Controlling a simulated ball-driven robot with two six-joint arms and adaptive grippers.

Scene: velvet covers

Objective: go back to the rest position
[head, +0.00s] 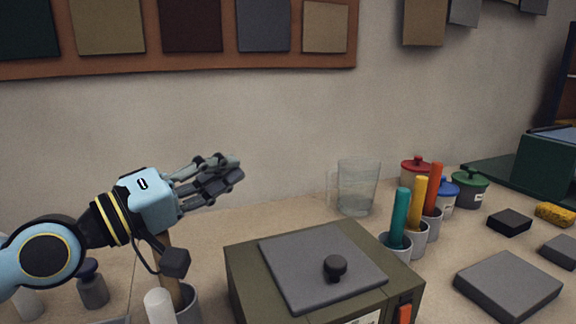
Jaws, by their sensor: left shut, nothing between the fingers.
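My left gripper (238,170) reaches in from the left with a light blue body and dark fingers. It is shut and empty, held in the air above the table and pointing right. It is up and to the left of an olive box (245,268) with a grey lid panel (305,262) that carries a black knob (335,267). The gripper is apart from the box. My right gripper is not in this view.
A clear glass pitcher (357,188) stands behind the box. Cups with teal (401,218), yellow (418,203) and orange (434,187) rods stand right of it, near several lidded pots. A grey block (508,286) lies at right. Bottles (92,286) stand under my left arm.

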